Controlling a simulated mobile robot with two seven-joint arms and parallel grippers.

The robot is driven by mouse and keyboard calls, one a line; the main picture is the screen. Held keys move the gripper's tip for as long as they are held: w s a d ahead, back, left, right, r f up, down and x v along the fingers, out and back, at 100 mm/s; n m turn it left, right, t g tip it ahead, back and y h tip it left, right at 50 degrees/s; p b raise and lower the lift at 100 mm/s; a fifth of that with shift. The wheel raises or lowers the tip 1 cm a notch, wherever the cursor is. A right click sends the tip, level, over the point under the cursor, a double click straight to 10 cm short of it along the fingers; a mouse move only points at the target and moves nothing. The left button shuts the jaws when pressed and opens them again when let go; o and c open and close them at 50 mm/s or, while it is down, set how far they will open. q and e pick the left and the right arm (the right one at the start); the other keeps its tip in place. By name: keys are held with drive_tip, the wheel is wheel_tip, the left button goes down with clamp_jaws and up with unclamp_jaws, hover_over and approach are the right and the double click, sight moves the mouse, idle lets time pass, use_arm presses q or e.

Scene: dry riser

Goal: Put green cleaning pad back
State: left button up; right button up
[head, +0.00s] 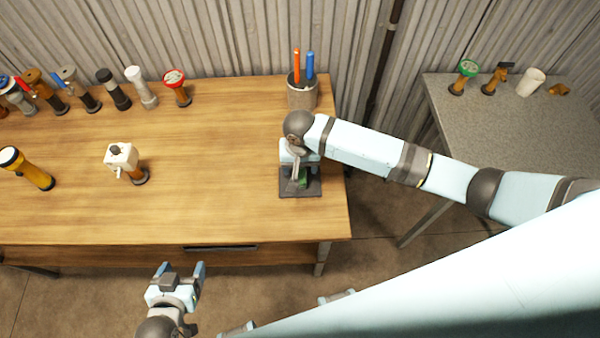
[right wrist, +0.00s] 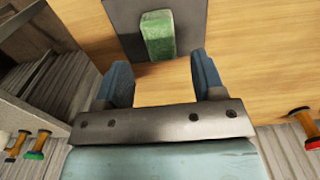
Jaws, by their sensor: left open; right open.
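The green cleaning pad (right wrist: 158,36) lies on a dark square mat (right wrist: 122,22) in the right wrist view. In the head view the mat (head: 312,188) is near the right end of the wooden table, and the pad (head: 302,180) is mostly hidden under my right gripper. My right gripper (right wrist: 165,75) is open, its two blue fingers apart, with the pad just beyond the fingertips and nothing between them. My left gripper (head: 184,268) is open and empty, in front of the table's front edge.
A cup with an orange and a blue pen (head: 302,92) stands behind the mat. Several valves and fittings line the back of the wooden table (head: 220,200). A grey side table (head: 500,130) is at right.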

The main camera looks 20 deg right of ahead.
sight(300, 176)
wheel_tip(300, 176, up, 6)
drive_tip(key=s+a+f+n+t+y, duration=0.1)
drive_tip(key=s+f, duration=0.1)
drive_tip(key=s+a+f+n+t+y, duration=0.1)
drive_tip(key=s+f+t+y, duration=0.1)
drive_tip(key=s, duration=0.1)
drive_tip(key=s+a+f+n+t+y, duration=0.1)
drive_tip(key=s+a+f+t+y, duration=0.1)
drive_tip(key=shift+s+a+f, duration=0.1)
drive_tip(key=shift+s+f, duration=0.2)
drive_tip(key=s+d+t, duration=0.1)
drive_tip(key=s+d+f+n+t, duration=0.1)
drive_tip(key=s+d, duration=0.1)
drive_tip(key=shift+s+t, duration=0.25)
drive_tip(key=shift+t, duration=0.15)
drive_tip(key=s+d+n+t, duration=0.1)
drive_tip(key=s+d, duration=0.2)
drive_tip(key=s+d+n+t+h, duration=0.1)
drive_tip(key=s+d+t, duration=0.1)
drive_tip(key=s+d, duration=0.1)
drive_tip(key=shift+s+d+r+h, duration=0.1)
drive_tip(key=shift+h, duration=0.2)
